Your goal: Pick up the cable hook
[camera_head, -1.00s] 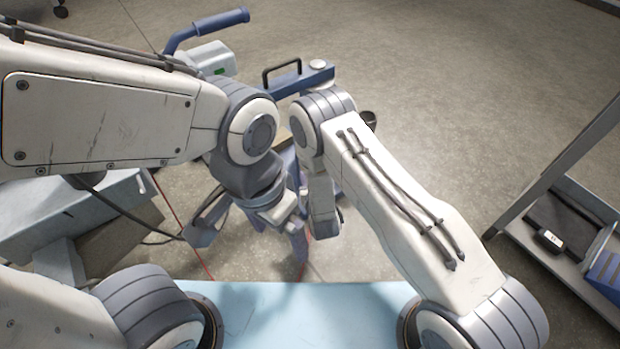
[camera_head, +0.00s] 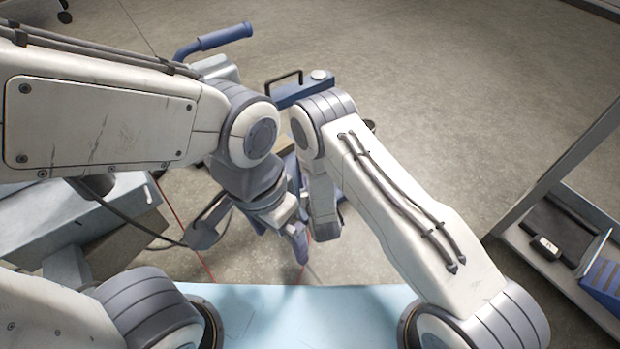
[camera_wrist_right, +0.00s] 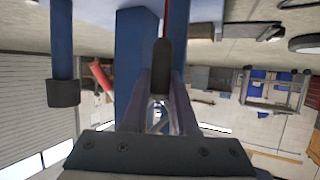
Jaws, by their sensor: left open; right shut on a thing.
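In the right wrist view, my right gripper (camera_wrist_right: 161,78) is shut on a slim, dark, rounded piece (camera_wrist_right: 162,54), which I take to be the cable hook. A thin red line runs up from its top, and a shiny metal part (camera_wrist_right: 158,112) shows between the fingers below it. In the head view, my right arm hides the hook, and the right gripper's jaws cannot be made out. My left gripper (camera_head: 250,228) is open, with its fingers apart and nothing seen between them, left of my right wrist.
A blue frame with a bar handle (camera_head: 213,41) and a black loop handle (camera_head: 284,78) stands beyond my arms. A light blue box (camera_head: 75,222) is at the left. A shelf rack (camera_head: 560,235) stands at the right. The floor at upper right is clear.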

